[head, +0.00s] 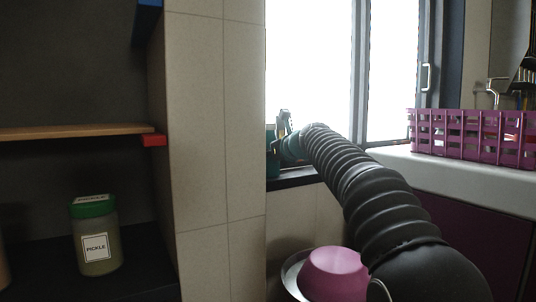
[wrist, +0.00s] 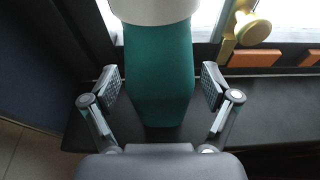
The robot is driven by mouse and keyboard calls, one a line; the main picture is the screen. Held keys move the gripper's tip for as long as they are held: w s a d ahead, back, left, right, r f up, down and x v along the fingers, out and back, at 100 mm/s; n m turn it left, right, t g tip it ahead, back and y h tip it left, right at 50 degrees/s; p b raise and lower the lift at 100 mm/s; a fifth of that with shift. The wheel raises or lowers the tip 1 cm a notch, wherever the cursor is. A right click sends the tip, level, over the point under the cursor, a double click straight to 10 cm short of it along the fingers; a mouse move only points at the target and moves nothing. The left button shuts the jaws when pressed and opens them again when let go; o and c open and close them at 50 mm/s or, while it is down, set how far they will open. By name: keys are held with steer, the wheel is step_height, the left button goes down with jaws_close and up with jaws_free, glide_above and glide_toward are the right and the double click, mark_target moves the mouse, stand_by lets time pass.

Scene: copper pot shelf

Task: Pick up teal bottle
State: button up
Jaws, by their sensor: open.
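The teal bottle (wrist: 158,85) stands on a dark window sill (wrist: 255,110) in the wrist view, with a whitish part at its top edge. My gripper (wrist: 160,82) is open, with one finger on each side of the bottle. A gap shows between each finger pad and the bottle's sides. In the head view my gripper (head: 284,125) is small at the far end of my arm, in front of the bright window. A bit of teal shows beside it there, but the bottle is mostly hidden.
A brass knob (wrist: 254,27) and orange blocks (wrist: 254,58) are right of the bottle by the window. A pickle jar (head: 96,240) stands on a dark shelf at left. A purple basket (head: 470,150) sits on the counter at right. A pink pot-like thing (head: 335,275) is below my arm.

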steer(key=c, duration=1.3)
